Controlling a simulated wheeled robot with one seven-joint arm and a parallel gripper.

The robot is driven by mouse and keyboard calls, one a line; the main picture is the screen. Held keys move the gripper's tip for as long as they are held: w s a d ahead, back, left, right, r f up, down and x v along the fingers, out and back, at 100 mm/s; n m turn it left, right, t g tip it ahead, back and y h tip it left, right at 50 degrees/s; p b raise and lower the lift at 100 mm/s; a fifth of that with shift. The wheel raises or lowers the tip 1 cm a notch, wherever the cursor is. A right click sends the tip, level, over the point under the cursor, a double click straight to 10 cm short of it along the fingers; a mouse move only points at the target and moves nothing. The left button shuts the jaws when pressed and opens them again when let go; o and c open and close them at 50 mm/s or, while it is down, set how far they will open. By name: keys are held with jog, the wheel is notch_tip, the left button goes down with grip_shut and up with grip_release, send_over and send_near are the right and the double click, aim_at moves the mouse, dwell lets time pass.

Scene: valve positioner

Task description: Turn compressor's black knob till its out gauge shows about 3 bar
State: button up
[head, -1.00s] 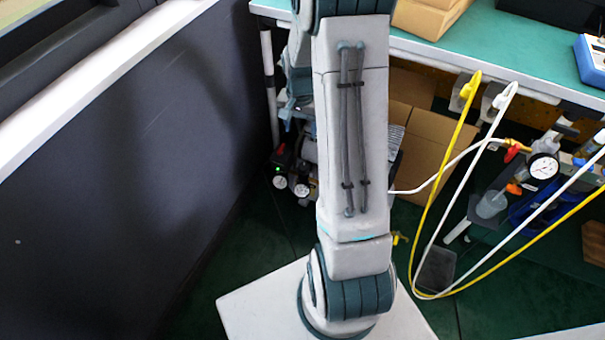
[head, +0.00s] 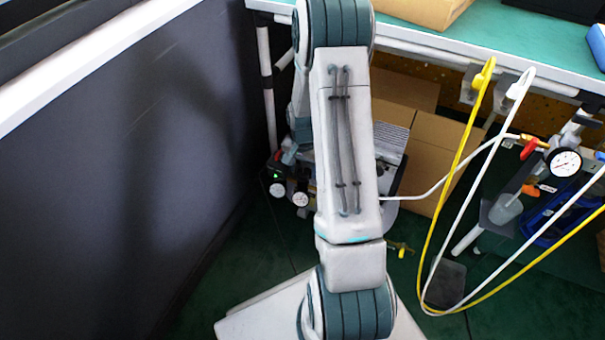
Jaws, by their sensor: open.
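The compressor (head: 302,168) stands on the floor under the bench, mostly hidden behind my arm. Two small round gauges (head: 300,199) show at its front left, below a small green light. The gauges are too small to read, and I cannot tell which is the out gauge. A dark part (head: 278,157) sits just above them; I cannot make out clearly whether it is the black knob. My gripper is not visible; my arm's far links go down behind its near link, close to the compressor in the picture.
A dark wall panel (head: 120,170) closes off the left. A cardboard box (head: 440,145) stands under the bench (head: 520,50). Yellow and white hoses (head: 455,180) hang at right, near another gauge (head: 564,162). A white hose runs to the compressor. Some dark green floor is clear.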

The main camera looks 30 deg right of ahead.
jog(key=shift+f, duration=0.55)
jog(key=c, duration=1)
jog(key=shift+o, duration=0.2)
jog(key=m+p, duration=0.1)
jog(key=m, duration=0.3)
jog(key=shift+r+p, duration=0.1)
jog(key=shift+p, duration=0.3)
jog(key=shift+m+p, duration=0.65)
jog(key=shift+m, duration=0.85)
jog(key=shift+s, duration=0.1)
